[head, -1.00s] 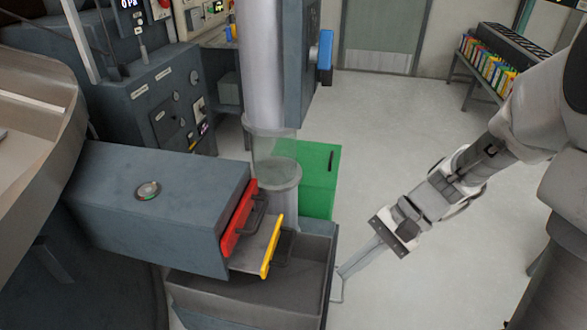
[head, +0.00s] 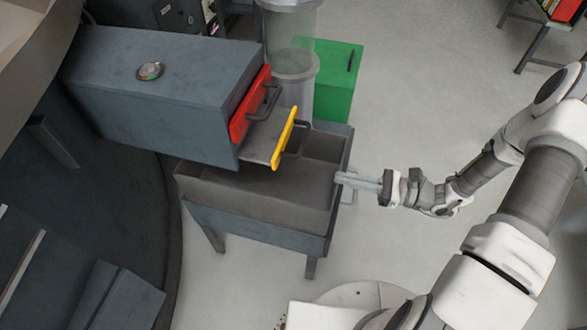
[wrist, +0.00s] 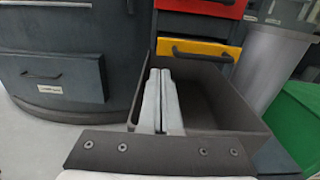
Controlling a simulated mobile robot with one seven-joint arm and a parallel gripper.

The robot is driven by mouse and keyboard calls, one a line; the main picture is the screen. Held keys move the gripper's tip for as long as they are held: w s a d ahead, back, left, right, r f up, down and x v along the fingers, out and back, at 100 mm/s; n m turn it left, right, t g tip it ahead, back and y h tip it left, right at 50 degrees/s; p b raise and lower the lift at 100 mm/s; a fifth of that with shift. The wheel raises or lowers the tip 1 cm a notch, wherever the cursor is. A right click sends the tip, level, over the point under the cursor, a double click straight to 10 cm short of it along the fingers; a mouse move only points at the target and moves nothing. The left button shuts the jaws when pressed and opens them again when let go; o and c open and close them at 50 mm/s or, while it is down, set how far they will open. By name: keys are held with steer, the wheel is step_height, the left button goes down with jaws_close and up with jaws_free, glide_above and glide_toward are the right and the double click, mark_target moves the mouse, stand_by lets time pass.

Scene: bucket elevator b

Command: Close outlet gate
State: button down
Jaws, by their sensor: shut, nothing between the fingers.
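A red gate plate (head: 250,103) with a dark handle closes the end of the blue-grey box (head: 165,90). Below it a grey slide with a yellow front (head: 284,137) sticks out over an open bin (head: 245,193). The frames do not label which is the outlet gate. The wrist view shows the red plate (wrist: 205,7) at the top and the yellow front (wrist: 198,50) with its dark handle ahead. My gripper (head: 340,178) is shut and empty at the bin's right rim, apart from the yellow front. Its fingers (wrist: 164,74) point toward it.
The bin's walls (wrist: 225,95) rise around the space under the slide. A clear pipe section (head: 293,45) and a green box (head: 338,80) stand behind. A cabinet with a handled drawer (wrist: 52,82) is left in the wrist view.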

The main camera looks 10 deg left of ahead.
steer(key=b, duration=0.3)
glide_toward(259, 158)
steer(key=shift+a+f, duration=0.4)
steer(key=shift+w+a+r, duration=0.1)
steer(key=shift+a, duration=0.7)
steer(key=a, duration=0.4)
steer(key=w+a+p, duration=0.1)
steer(key=a, duration=0.2)
steer(key=shift+a, duration=0.1)
steer(key=shift+a+r, duration=0.15)
steer(key=shift+a, duration=0.05)
